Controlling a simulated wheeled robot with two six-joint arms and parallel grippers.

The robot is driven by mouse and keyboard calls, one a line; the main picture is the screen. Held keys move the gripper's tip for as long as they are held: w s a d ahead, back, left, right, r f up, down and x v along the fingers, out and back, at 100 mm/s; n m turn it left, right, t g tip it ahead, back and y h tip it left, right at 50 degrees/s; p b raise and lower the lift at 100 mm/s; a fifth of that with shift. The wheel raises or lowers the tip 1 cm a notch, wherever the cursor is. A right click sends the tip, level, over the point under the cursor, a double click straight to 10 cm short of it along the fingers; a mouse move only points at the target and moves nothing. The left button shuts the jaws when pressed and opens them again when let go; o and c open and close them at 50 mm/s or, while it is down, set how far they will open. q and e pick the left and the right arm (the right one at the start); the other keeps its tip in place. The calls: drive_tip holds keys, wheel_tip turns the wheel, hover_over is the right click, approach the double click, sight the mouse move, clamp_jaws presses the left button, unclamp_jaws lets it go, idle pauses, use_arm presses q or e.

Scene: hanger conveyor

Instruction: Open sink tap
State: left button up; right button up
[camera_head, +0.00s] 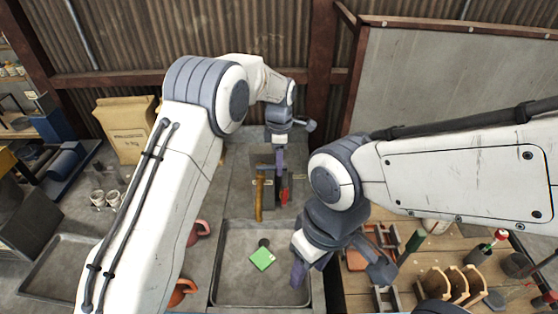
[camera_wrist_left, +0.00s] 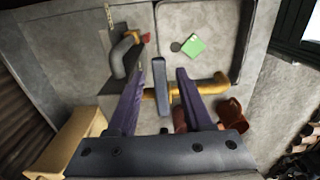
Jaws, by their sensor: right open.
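The sink (camera_head: 218,290) is a grey basin at the lower middle of the head view; its corner also shows in the left wrist view (camera_wrist_left: 238,60). The yellow tap spout (camera_head: 259,203) stands behind the basin and crosses below the fingertips in the wrist view (camera_wrist_left: 212,86). In the head view my left gripper (camera_head: 279,160) is just behind the spout. My right gripper (camera_head: 298,272) is open over the basin's right edge.
A green sponge (camera_head: 262,259) lies in the basin by the dark drain. A grey bent fitting (camera_wrist_left: 124,55) with a red part stands beside the tap. Reddish pots (camera_head: 183,291) stand left of the sink. A wooden bench with tools (camera_head: 440,245) is at right.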

use_arm(q)
clamp_jaws()
drive_tip(key=shift+r, duration=0.1)
idle(1.1)
